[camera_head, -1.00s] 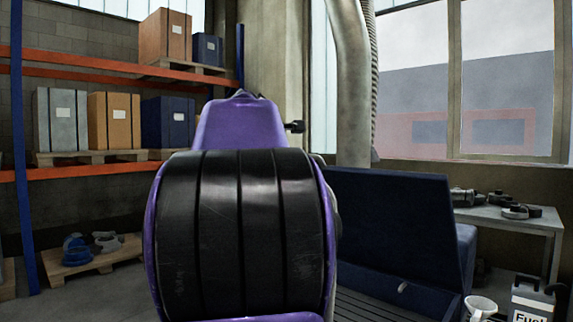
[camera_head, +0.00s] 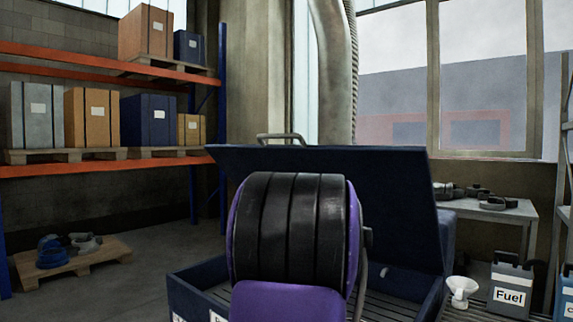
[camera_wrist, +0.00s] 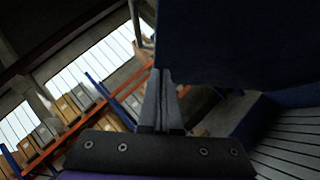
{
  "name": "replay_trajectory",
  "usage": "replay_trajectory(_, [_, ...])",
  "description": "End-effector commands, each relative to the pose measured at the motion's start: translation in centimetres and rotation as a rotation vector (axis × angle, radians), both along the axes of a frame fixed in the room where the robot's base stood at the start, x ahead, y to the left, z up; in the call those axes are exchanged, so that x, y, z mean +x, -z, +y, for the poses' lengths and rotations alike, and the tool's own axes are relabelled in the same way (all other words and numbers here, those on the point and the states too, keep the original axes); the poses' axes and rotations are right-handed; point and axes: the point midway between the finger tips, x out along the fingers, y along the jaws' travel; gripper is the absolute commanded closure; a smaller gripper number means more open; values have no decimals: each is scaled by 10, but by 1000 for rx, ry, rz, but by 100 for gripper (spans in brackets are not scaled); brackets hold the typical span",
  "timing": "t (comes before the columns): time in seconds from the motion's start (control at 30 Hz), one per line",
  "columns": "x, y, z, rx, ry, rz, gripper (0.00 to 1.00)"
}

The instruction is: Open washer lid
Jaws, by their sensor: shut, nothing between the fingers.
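The washer is a dark blue box (camera_head: 197,297) behind my arm in the head view, with a slatted grate (camera_head: 388,303) inside. Its dark blue lid (camera_head: 405,215) stands raised and tilted, with a grey bar handle (camera_head: 281,138) along its upper edge. My purple and black arm covers the middle of the washer and lid, and hides my gripper there. In the wrist view my gripper (camera_wrist: 162,78) is shut and empty. The lid (camera_wrist: 240,42) fills the upper right there, close beside the fingertips; I cannot tell whether they touch. The grate (camera_wrist: 290,148) shows at lower right.
A grey table (camera_head: 510,211) with metal parts stands right of the washer. A white funnel-like item (camera_head: 460,290), a fuel can (camera_head: 510,290) and a blue can (camera_head: 567,295) are at lower right. Racks with boxes (camera_head: 148,120) and a low pallet (camera_head: 100,255) are at left.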

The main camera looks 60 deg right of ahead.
Motion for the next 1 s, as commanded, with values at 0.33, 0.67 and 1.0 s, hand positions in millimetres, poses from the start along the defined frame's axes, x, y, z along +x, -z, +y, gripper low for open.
replay_trajectory(0.33, [29, -22, -27, -6, 0, -3, 100])
replay_trajectory(0.67, [64, -51, -62, -5, 2, -5, 100])
replay_trajectory(1.0, [60, -74, -86, -5, 1, -3, 100])
